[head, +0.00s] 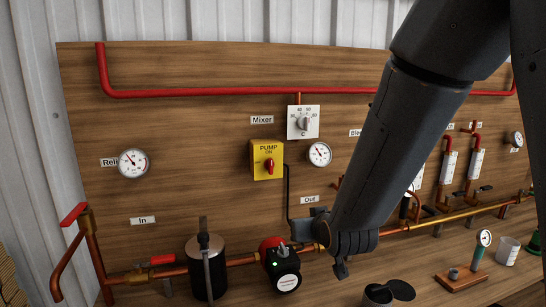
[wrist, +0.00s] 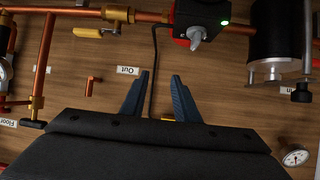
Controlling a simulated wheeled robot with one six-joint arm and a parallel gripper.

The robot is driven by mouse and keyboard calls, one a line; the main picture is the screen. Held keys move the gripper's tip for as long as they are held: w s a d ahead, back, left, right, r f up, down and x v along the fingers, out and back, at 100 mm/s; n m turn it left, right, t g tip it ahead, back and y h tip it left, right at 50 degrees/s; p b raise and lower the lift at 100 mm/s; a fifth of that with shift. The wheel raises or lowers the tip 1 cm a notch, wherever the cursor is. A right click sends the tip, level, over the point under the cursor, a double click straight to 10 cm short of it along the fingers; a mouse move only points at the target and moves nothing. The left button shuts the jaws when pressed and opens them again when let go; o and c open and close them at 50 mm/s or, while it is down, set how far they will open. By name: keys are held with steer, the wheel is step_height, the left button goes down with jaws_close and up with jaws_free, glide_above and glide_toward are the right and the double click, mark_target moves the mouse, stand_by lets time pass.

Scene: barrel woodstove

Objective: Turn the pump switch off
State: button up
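The pump switch is a yellow box (head: 258,172) with a red knob (head: 269,166) on the wooden board, under the Mixer dial. The knob stands about upright, its handle toward the ON mark. In the wrist view, which is upside down, only a small yellow edge (wrist: 168,120), likely of this box, shows past my gripper body; the knob is hidden there. My gripper (wrist: 159,78) is open and empty, its two blue-grey fingers apart in front of the board near the black cable. In the head view my gripper is below and right of the switch, its fingers hard to make out.
The red and black pump (head: 281,266) with a green light sits on the copper pipe below the switch. A dark cylinder (head: 208,270) stands left of it. The Mixer dial (head: 303,122) and a gauge (head: 319,154) are near the switch. A black cable (head: 288,190) runs down the board.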

mark_target(272, 166)
steer(key=w+a+r+n+t+y+p, duration=0.1)
steer(key=a+r+t, duration=0.2)
steer(key=r, duration=0.3)
steer(key=w+a+r+t+y+p, duration=0.1)
steer(key=a+r+t+y+p, duration=0.15)
steer(key=r, duration=0.35)
steer(key=shift+h, duration=0.45)
steer(key=x, duration=0.2)
steer(key=p+x, duration=0.1)
steer(key=x, duration=0.5)
steer(key=shift+a+r+p, duration=0.25)
steer(key=shift+a+p, duration=0.05)
steer(key=shift+a, duration=0.1)
steer(key=shift+c, duration=0.4)
steer(key=c, duration=0.6)
